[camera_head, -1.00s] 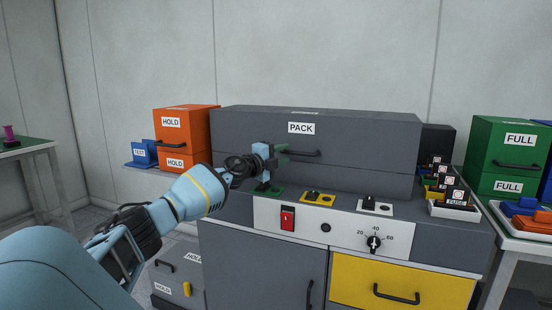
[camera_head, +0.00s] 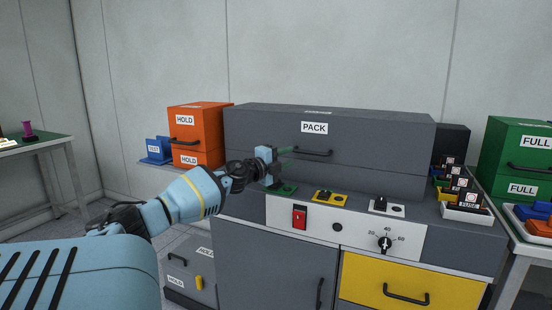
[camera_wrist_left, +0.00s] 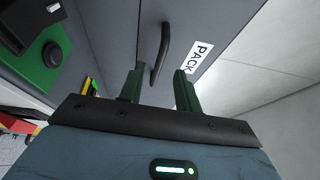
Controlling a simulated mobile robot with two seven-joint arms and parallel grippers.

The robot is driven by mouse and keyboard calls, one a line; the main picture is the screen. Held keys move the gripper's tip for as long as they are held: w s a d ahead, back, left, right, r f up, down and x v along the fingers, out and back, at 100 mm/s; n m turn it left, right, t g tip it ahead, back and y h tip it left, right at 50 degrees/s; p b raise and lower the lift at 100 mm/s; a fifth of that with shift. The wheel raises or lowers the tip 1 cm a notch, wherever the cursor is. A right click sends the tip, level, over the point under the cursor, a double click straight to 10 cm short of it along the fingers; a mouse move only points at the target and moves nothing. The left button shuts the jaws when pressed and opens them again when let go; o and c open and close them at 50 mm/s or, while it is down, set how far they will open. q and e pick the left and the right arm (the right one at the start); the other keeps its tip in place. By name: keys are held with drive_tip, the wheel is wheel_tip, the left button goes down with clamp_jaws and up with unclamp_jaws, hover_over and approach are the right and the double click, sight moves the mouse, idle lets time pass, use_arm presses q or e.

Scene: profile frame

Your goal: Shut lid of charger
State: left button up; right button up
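The charger is a dark grey bench unit with a grey lid (camera_head: 375,135) labelled PACK. The lid lies down on its base, with only a thin seam between them. Its black bar handle (camera_head: 315,152) is on the front face. My left gripper (camera_head: 286,158) is just left of the handle, apart from it, with nothing held. In the left wrist view the two green fingers are spread (camera_wrist_left: 159,85), and the handle (camera_wrist_left: 161,52) shows beyond the gap between them. My right gripper is not in view.
Below the lid are a control panel (camera_head: 345,228) with a red switch and dial, and a yellow drawer (camera_head: 405,283). Orange HOLD boxes (camera_head: 197,135) stand left, fuse holders (camera_head: 458,190) and green FULL boxes (camera_head: 515,155) right.

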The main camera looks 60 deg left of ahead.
use_arm(q)
drive_tip(key=shift+p+v, duration=1.3)
drive_tip(key=shift+v, duration=0.45)
drive_tip(key=shift+s, duration=0.1)
